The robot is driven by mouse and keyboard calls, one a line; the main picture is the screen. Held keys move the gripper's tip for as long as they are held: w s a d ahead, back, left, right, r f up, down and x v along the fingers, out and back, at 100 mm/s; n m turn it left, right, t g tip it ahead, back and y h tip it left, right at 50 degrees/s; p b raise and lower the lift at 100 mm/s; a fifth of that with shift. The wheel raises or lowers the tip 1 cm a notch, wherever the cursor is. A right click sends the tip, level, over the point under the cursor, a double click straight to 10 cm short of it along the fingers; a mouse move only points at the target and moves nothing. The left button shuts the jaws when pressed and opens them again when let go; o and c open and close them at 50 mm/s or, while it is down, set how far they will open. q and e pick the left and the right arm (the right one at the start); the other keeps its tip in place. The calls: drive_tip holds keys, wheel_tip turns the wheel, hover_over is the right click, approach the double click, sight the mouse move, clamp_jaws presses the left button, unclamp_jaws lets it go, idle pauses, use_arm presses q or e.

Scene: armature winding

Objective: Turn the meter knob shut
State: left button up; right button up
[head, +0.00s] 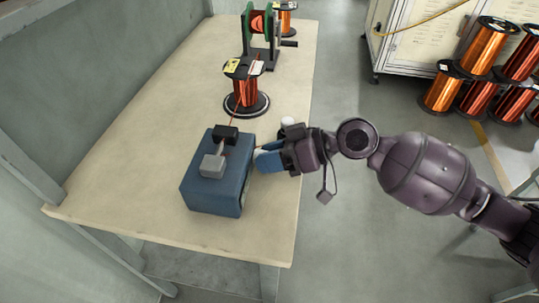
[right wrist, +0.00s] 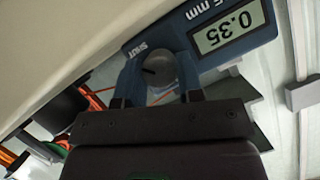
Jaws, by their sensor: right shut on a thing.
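The meter (head: 208,198) is a blue box near the front of the workbench, with a grey block (head: 213,166) and a black block (head: 226,134) on top. In the right wrist view its display (right wrist: 230,28) reads 0.35 mm, upside down. The grey round meter knob (right wrist: 160,70) sits beside the label "SHUT" and has a dark mark. My right gripper (head: 264,161) reaches in from the right at the meter's right side. Its two blue fingers are shut on the knob, one on each side. The knob is hidden in the head view. My left gripper is not in view.
A copper wire spool (head: 244,93) on a black base stands behind the meter, with a red wire running toward it. A green-framed winder (head: 262,38) is farther back. More spools (head: 480,70) are stacked at the right. The bench (head: 130,150) is clear left of the meter.

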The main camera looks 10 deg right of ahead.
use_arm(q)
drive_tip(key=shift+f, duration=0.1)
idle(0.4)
use_arm(e)
drive_tip(key=o, duration=0.9)
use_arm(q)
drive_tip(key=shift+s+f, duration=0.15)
use_arm(e)
drive_tip(key=shift+v, duration=5.45)
drive_tip(key=shift+f, duration=0.1)
